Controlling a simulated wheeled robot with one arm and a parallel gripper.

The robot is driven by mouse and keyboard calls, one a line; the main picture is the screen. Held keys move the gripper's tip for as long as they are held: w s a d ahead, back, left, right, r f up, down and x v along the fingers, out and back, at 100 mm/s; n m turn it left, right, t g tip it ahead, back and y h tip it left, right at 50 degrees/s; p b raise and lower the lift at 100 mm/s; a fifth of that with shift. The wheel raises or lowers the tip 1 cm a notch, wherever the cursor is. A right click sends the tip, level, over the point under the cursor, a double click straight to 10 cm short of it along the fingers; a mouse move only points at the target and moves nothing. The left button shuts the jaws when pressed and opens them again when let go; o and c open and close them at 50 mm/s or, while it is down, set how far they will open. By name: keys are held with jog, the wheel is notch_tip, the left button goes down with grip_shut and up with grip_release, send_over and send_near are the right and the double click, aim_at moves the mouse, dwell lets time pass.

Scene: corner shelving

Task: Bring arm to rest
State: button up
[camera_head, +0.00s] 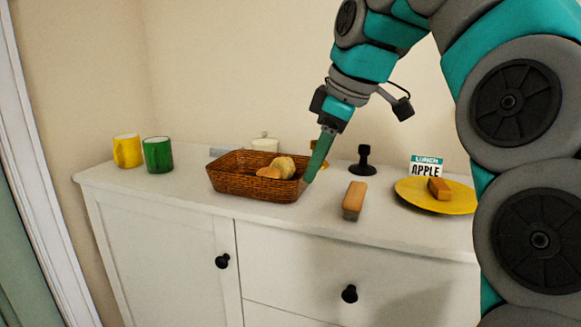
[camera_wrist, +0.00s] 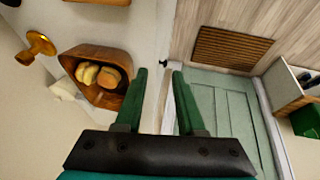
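My gripper (camera_head: 318,158) hangs at the right end of the wicker basket (camera_head: 245,187) in the head view, with the green fingers pointing down. In the wrist view my gripper (camera_wrist: 160,72) has its two green fingers apart, with nothing between them. The basket (camera_wrist: 92,92) is left of the fingers there and holds bread rolls (camera_wrist: 98,75). In the head view the rolls (camera_head: 280,168) lie in the basket. I cannot tell whether a finger touches the basket rim. My arm is raised and bent over the right side of the cabinet.
The white cabinet (camera_head: 185,205) also bears yellow (camera_head: 127,151) and green (camera_head: 158,155) mugs, a brown block (camera_head: 354,200), a black stand (camera_head: 363,160), a yellow plate (camera_head: 420,196) with another block (camera_head: 439,189), and a lunch sign (camera_head: 426,167). A wall rises behind.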

jog(key=s+d+f+m+g+h, duration=0.1)
jog(key=s+d+f+m, duration=0.2)
jog(key=s+f, duration=0.6)
jog(key=s+d+f+m+g+h, duration=0.1)
jog(key=s+d+f+m, duration=0.3)
jog(key=s+f, duration=0.5)
jog(key=s+d+f+m+g+h, duration=0.1)
jog(key=s+d+f+m+g, duration=0.2)
jog(key=s+f+m, duration=0.3)
jog(key=s+f, duration=0.4)
jog(key=f, duration=0.5)
jog(key=shift+d+f+m, duration=0.25)
jog(key=shift+f+m, duration=0.05)
jog(key=shift+m, duration=0.1)
